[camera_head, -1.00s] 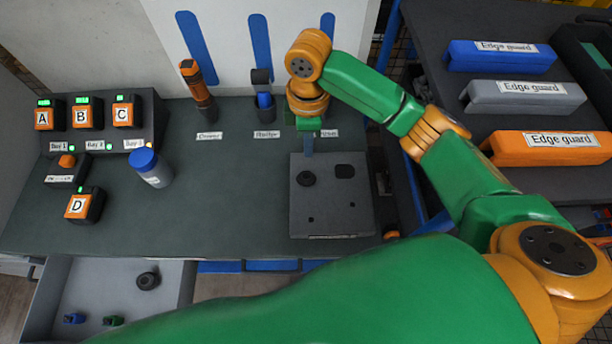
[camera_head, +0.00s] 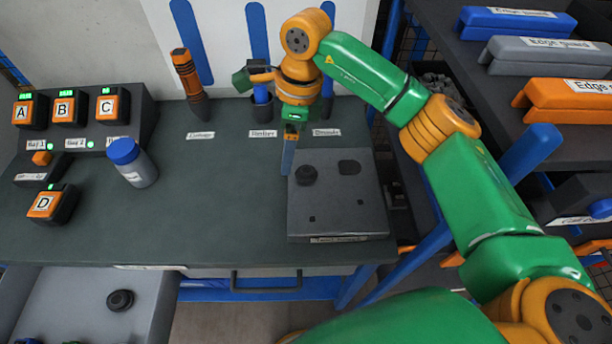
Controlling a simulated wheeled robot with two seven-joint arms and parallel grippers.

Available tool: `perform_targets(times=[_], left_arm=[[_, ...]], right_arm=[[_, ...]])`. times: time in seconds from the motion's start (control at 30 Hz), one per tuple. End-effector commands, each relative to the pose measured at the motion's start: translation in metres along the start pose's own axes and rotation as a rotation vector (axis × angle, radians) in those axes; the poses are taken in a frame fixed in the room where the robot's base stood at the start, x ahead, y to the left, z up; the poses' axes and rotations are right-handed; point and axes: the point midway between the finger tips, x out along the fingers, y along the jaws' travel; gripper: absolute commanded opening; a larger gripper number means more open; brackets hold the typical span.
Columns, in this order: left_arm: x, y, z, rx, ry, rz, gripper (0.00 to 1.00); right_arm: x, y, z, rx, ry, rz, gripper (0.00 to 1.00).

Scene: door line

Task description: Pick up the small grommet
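A black round grommet (camera_head: 306,175) sits on the grey block (camera_head: 335,222) on the bench. Another black grommet (camera_head: 120,300) lies in the open grey drawer (camera_head: 155,300) at the lower left. I cannot tell by size alone which one is the small grommet. My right gripper (camera_head: 288,160) points down just beyond the block's back left corner, behind and left of the grommet there. It shows nearly edge-on, so its opening is hidden, and I see nothing held. My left gripper is not in view.
A white bottle with a blue cap (camera_head: 133,163) stands at the left, near orange lettered boxes (camera_head: 62,110). An orange and black tool (camera_head: 189,75) and a blue-handled tool (camera_head: 262,105) stand at the back. Shelves with edge guards (camera_head: 525,55) are at the right. The middle bench is clear.

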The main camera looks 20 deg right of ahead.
Motion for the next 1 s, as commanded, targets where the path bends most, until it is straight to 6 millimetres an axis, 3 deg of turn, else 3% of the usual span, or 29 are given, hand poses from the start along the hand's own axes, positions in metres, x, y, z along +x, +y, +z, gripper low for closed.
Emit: perform_targets(times=[0.03,0.13,0.37,0.5,0.73,0.77,1.0], left_arm=[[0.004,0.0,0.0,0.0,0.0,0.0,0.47],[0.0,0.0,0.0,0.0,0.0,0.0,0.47],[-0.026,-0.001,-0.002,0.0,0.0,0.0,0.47],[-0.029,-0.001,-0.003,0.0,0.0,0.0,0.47],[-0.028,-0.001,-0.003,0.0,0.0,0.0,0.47],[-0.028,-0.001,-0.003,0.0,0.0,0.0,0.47],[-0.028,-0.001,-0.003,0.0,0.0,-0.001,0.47]], right_arm=[[0.002,-0.005,-0.017,0.015,0.077,-0.019,0.84],[0.002,-0.008,-0.035,0.035,0.161,-0.035,0.84],[0.036,-0.007,-0.041,0.034,0.165,-0.03,0.84],[0.062,-0.008,-0.044,0.035,0.163,-0.033,0.84],[0.068,-0.009,-0.044,0.033,0.16,-0.037,0.84],[0.068,-0.009,-0.044,0.033,0.16,-0.036,0.78],[0.068,-0.009,-0.044,0.033,0.16,-0.036,0.14]])
